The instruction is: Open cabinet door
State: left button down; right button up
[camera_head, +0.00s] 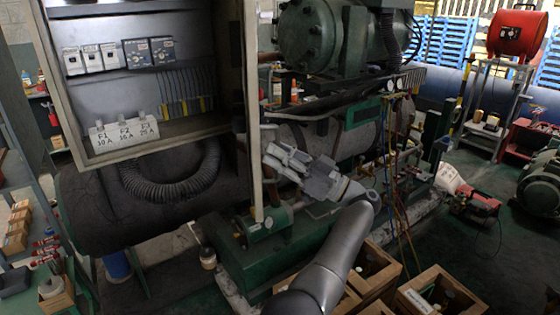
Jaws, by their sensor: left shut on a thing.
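The grey electrical cabinet (140,149) is at the upper left, with its inside in plain view. Its door (254,95) stands swung out at the cabinet's right side and shows nearly edge-on as a tall narrow strip. My left gripper (272,158), grey, is at the right of the door's lower part, with its fingers against the door's edge. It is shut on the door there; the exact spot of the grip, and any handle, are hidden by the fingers. My right gripper is not in view.
Inside the cabinet are switches (110,56) and labelled fuses (124,130). A dark ribbed hose (175,188) hangs below. A green compressor (325,35) and pipework stand behind. Wooden crates (430,292) with bottles are at the lower right.

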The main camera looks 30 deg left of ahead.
pick_arm(q)
jog(key=shift+a, duration=0.1)
jog(key=c, duration=1.8)
grip_release()
jog(key=shift+v, duration=3.8)
jog(key=shift+c, duration=0.3)
